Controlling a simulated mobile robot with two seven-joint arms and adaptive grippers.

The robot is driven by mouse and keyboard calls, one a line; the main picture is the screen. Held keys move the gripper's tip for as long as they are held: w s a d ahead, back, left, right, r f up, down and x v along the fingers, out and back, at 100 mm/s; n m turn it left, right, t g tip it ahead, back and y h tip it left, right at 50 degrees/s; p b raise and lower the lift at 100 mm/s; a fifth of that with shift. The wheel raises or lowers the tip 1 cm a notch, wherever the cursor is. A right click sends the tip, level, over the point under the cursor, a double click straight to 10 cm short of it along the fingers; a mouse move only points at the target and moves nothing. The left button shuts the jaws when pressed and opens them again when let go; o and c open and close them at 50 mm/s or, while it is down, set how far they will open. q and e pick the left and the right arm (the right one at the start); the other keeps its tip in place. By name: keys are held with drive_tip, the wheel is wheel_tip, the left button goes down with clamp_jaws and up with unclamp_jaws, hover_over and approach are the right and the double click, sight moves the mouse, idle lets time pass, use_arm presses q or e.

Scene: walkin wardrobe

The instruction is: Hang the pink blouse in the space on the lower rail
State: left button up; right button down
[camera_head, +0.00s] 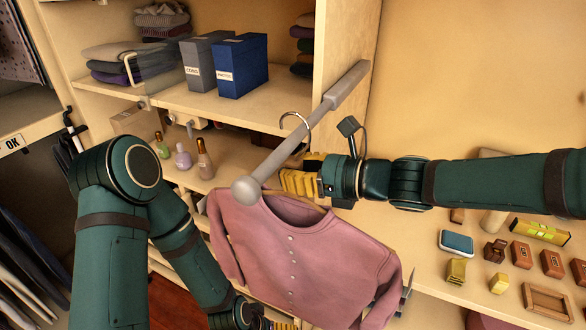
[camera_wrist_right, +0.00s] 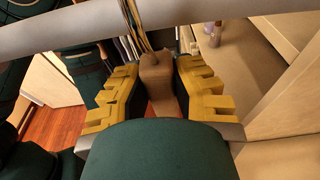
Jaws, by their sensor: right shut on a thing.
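The pink blouse (camera_head: 300,257) hangs from a wooden hanger (camera_head: 308,203) below the grey rail (camera_head: 310,130) in the head view. My right gripper (camera_head: 300,182) is shut on the hanger near its neck. In the right wrist view the wooden hanger (camera_wrist_right: 158,82) sits between the yellow fingers (camera_wrist_right: 160,95), and the rail (camera_wrist_right: 110,22) crosses above. The metal hook (camera_head: 297,119) shows at the rail's upper side; I cannot tell whether it rests on it. My left gripper (camera_head: 275,324) is low at the bottom edge, mostly cut off, its opening unclear.
Bottles (camera_head: 184,157) stand on the shelf left of the rail. A blue box (camera_head: 241,66) and a grey box (camera_head: 205,62) stand on the shelf above. Small boxes and a tray (camera_head: 546,300) lie on the right counter. A wooden upright (camera_head: 343,45) stands behind the rail.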

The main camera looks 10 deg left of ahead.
drive_tip(key=f+p+v, duration=0.1)
drive_tip(key=f+v, duration=0.2)
drive_tip(key=v, duration=1.4)
drive_tip(key=d+f+p+v, duration=0.1)
drive_tip(key=f+v, duration=0.3)
drive_tip(key=v, duration=1.2)
drive_tip(key=s+d+f+p+v, duration=0.1)
drive_tip(key=f+p+v, duration=0.2)
drive_tip(key=v, duration=1.4)
drive_tip(key=shift+d+f, duration=0.2)
drive_tip(key=shift+d, duration=0.15)
